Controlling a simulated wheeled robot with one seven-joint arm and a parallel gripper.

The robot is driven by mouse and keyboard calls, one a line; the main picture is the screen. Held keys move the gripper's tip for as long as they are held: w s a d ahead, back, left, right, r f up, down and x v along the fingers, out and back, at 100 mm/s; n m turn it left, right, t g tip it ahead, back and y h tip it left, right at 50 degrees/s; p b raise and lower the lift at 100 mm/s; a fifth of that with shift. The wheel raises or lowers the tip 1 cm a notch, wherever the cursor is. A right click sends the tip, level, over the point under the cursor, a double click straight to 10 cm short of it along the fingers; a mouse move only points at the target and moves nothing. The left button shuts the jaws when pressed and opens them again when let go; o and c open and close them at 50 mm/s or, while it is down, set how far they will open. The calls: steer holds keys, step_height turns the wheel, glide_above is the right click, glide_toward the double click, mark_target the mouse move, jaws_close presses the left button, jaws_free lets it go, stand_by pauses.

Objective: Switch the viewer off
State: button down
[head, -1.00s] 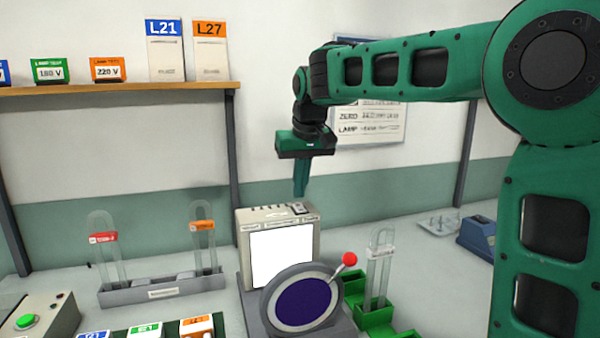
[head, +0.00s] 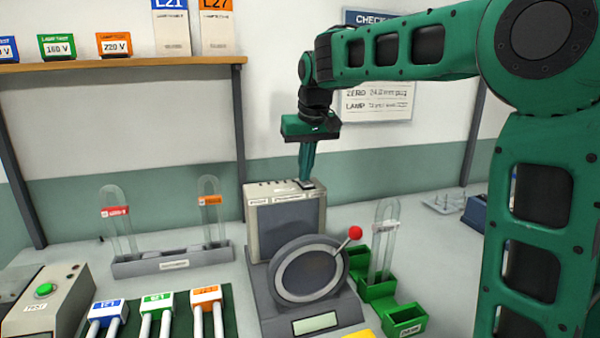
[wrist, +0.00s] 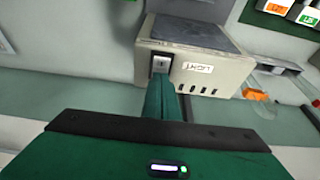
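The viewer (head: 262,222) is a beige box on the bench with slots along its top. Its front panel is grey and unlit. A small switch (wrist: 160,65) sits at one end of its top face, beside a printed label. My gripper (head: 306,178) points down with its fingertips at the switch, touching it or very close. The fingers are together with nothing between them. In the wrist view my gripper (wrist: 161,84) partly covers the area just below the switch.
A round dial device (head: 309,273) with a red-knobbed lever stands right in front of the viewer. Green bins (head: 404,320) and a glass tube (head: 384,240) are on the right. A grey rack (head: 170,262) with two tubes is on the left. A shelf (head: 120,65) hangs above.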

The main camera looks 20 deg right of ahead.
steer(key=shift+s+d+f, duration=0.1)
steer(key=shift+s+f, duration=0.05)
steer(key=shift+s, duration=0.75)
steer(key=shift+r, duration=0.55)
steer(key=v, duration=1.3)
steer(key=shift+w, duration=0.15)
